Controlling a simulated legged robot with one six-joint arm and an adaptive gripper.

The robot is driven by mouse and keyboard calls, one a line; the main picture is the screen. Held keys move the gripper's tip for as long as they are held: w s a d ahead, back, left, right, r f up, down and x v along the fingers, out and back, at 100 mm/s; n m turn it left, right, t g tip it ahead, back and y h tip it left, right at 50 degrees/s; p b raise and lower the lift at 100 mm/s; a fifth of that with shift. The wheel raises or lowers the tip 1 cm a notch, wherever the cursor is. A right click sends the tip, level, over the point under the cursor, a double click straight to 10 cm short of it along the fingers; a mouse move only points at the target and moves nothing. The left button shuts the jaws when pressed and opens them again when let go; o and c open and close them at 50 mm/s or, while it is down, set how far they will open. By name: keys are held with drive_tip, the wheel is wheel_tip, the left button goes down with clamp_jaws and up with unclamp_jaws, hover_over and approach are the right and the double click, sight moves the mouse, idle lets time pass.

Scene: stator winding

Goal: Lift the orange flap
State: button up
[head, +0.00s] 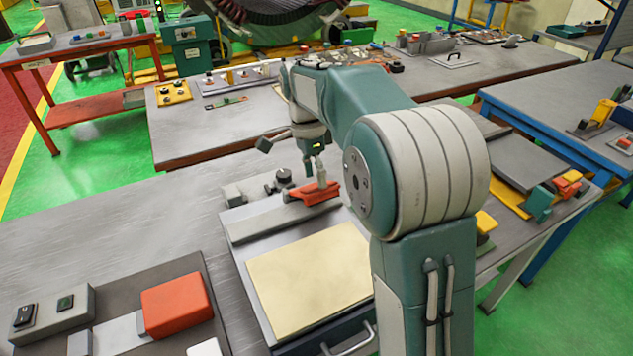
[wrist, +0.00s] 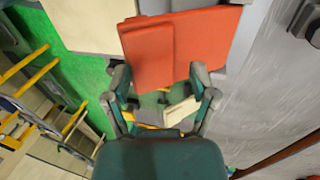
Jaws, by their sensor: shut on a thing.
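The orange flap (head: 313,194) is at the back of a grey fixture with a cream panel (head: 310,280). In the wrist view the flap (wrist: 180,45) fills the upper middle, next to part of the cream panel. My gripper (head: 319,180) is at the flap in the head view, pointing down. In the wrist view my gripper (wrist: 160,76) has its two fingertips at the flap's near edge, one on each side, and is shut on it. The fingertips' exact contact is hard to see. Whether the flap is raised or flat is hard to tell.
Another orange block (head: 177,305) sits on a dark panel at the lower left, beside a switch box (head: 52,312). Small grey fittings (head: 283,180) stand behind the flap. The grey tabletop (head: 110,225) at left is mostly clear. A drawer handle (head: 350,340) is in front.

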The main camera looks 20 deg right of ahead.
drive_tip(key=shift+o, duration=0.7)
drive_tip(key=shift+w+a, duration=0.1)
drive_tip(key=shift+w, duration=0.5)
idle(1.0)
drive_tip(key=o, duration=1)
drive_tip(key=shift+o, duration=0.2)
drive_tip(key=shift+w+f, duration=0.1)
drive_tip(key=w+a+r, duration=0.1)
drive_tip(key=w+r, duration=0.7)
drive_tip(key=r, duration=0.1)
drive_tip(key=shift+a+r, duration=0.25)
drive_tip(key=shift+a, duration=0.1)
